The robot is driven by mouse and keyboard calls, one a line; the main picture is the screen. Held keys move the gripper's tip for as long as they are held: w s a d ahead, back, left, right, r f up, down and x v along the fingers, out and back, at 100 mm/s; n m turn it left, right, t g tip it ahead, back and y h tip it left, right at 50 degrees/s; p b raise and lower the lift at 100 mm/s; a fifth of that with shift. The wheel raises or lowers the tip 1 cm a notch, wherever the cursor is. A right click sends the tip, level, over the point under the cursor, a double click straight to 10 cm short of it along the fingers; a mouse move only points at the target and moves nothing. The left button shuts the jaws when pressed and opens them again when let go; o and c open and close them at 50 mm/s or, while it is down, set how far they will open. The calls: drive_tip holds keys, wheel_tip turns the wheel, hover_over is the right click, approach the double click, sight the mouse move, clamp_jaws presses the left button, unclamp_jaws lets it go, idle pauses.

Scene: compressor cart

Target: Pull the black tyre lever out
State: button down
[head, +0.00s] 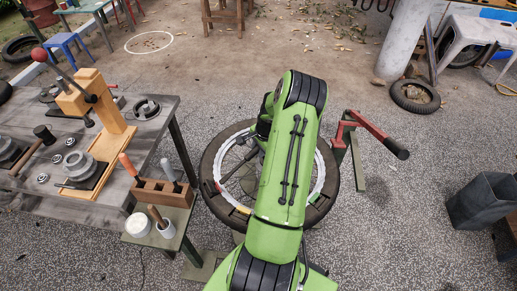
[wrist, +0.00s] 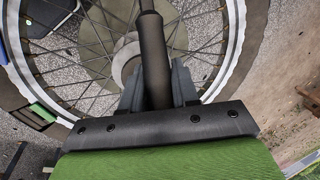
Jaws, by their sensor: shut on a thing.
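A spoked wheel with a dark tyre (head: 209,165) and pale rim lies below my green arm, which covers its middle. The wheel's rim (wrist: 232,45) fills much of the wrist view. My gripper (wrist: 157,85) is shut on a black, rod-like handle, which I take to be the black tyre lever (wrist: 152,42). The handle runs up between the jaws over the spokes and hub, and its far end leaves the top of the picture. Whether it touches the rim cannot be seen.
A workbench (head: 45,205) with clamps and parts stands at the left. A wooden tool rack (head: 162,192) and white cups stand on a small table before it. A red crank with a black grip (head: 396,148) sticks out right of the wheel. A dark bin (head: 484,200) stands far right.

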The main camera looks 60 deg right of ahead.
drive_tip(key=shift+r+p, duration=1.8)
drive_tip(key=shift+r, duration=0.8)
drive_tip(key=shift+w+a+f, duration=0.1)
